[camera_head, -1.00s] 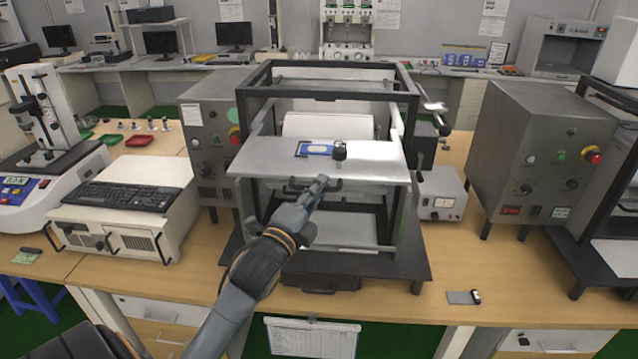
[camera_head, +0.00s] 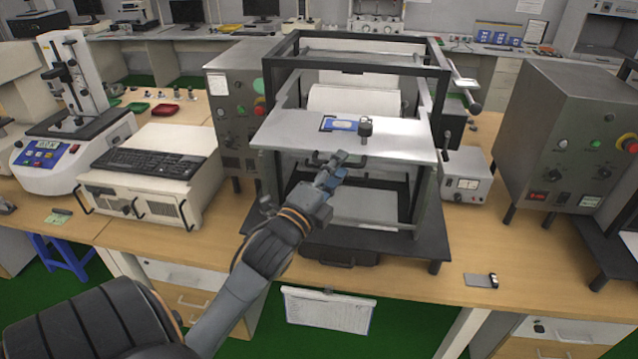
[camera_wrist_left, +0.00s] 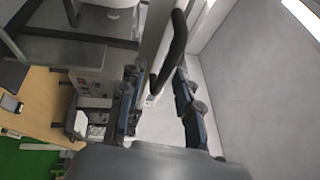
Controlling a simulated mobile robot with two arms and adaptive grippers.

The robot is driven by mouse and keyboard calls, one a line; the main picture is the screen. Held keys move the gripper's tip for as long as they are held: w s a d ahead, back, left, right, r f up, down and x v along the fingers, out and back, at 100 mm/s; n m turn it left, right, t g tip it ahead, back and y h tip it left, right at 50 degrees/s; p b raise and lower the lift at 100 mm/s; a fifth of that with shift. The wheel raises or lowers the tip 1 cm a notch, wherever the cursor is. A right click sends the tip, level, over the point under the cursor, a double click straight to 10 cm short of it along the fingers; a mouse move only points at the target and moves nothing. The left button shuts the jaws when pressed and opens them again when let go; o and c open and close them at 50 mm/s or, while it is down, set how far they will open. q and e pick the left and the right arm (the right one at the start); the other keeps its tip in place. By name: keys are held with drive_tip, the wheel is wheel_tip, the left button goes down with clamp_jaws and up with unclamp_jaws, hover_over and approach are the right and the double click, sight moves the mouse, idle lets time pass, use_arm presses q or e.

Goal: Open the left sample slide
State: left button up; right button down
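The left sample slide is a flat silver plate (camera_head: 285,128) on the black-framed tester, and it sticks out at the front of the frame. A dark bar handle (camera_head: 318,160) runs along its front edge; in the left wrist view the handle (camera_wrist_left: 174,48) is a curved black bar. My left gripper (camera_head: 340,168) is at this handle, just below the slide's front edge. In the left wrist view my left gripper (camera_wrist_left: 158,88) has its fingers spread, with the handle's near end between them and a gap visible. My right gripper is not in view.
Grey control boxes stand on both sides, one at right (camera_head: 570,135). A keyboard (camera_head: 148,162) lies on a white case at left.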

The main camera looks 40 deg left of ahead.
use_arm(q)
drive_tip(key=v, duration=0.9)
drive_tip(key=shift+s, duration=0.35)
wheel_tip(320, 180, down, 26)
drive_tip(key=w+n+g+b, duration=0.2)
drive_tip(key=n+g, duration=0.3)
drive_tip(key=s+d+f+n+g+h+b, duration=0.1)
drive_tip(key=s+f+n+g, duration=0.1)
drive_tip(key=f, duration=0.7)
drive_tip(key=s+d+f+n+g+h+b, duration=0.1)
drive_tip(key=s+d+f+g, duration=0.1)
drive_tip(key=f, duration=0.8)
drive_tip(key=s+d+f+n+g+h+b, duration=0.1)
drive_tip(key=s+d+f+n+g, duration=0.15)
drive_tip(key=s+f, duration=0.6)
drive_tip(key=s+d+f+n+g+b, duration=0.1)
drive_tip(key=s+d+f+g, duration=0.3)
drive_tip(key=f, duration=0.7)
drive_tip(key=s+d+f+n+g, duration=0.1)
drive_tip(key=s+f, duration=0.4)
drive_tip(key=s, duration=0.4)
drive_tip(key=s+d+f+n+g, duration=0.1)
drive_tip(key=s+f, duration=0.4)
drive_tip(key=s, duration=0.5)
drive_tip(key=shift+n+g+b, duration=0.4)
drive_tip(key=shift+n+g, duration=0.15)
drive_tip(key=shift+g, duration=0.1)
drive_tip(key=shift+w+f, duration=0.1)
